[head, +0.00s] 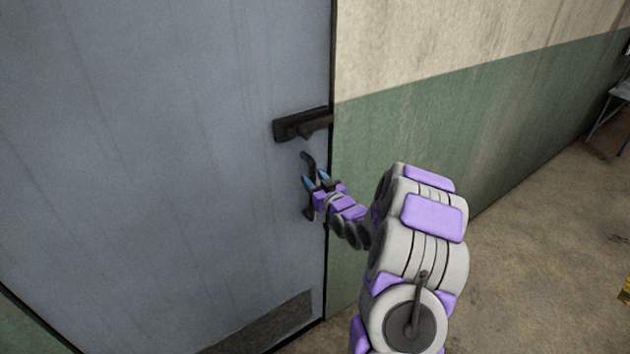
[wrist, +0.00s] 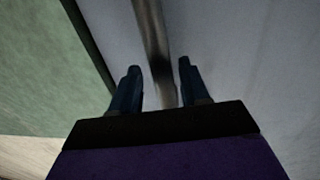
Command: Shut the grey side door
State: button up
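The grey side door (head: 170,150) fills the left of the head view. Its right edge lies along the green and cream wall, flush or nearly so; I cannot tell whether it is fully shut. In the wrist view, my gripper (wrist: 158,72) is open, with a finger on each side of the metal bar of the handle (wrist: 152,35). Gaps show between fingers and bar.
The wall (head: 430,130) runs from the door edge away to the right. The brown floor (head: 540,220) is clear beside it. A piece of metal-legged furniture (head: 612,105) stands at the far right, and a yellow object (head: 626,290) shows at the right edge.

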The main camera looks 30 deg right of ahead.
jog(key=shift+a, duration=0.15)
jog(key=shift+s+r, duration=0.1)
jog(key=shift+s, duration=0.4)
jog(key=s+a+p, duration=0.1)
jog(key=s+p, duration=0.8)
jog(key=s, duration=0.7)
jog(key=shift+s, duration=0.15)
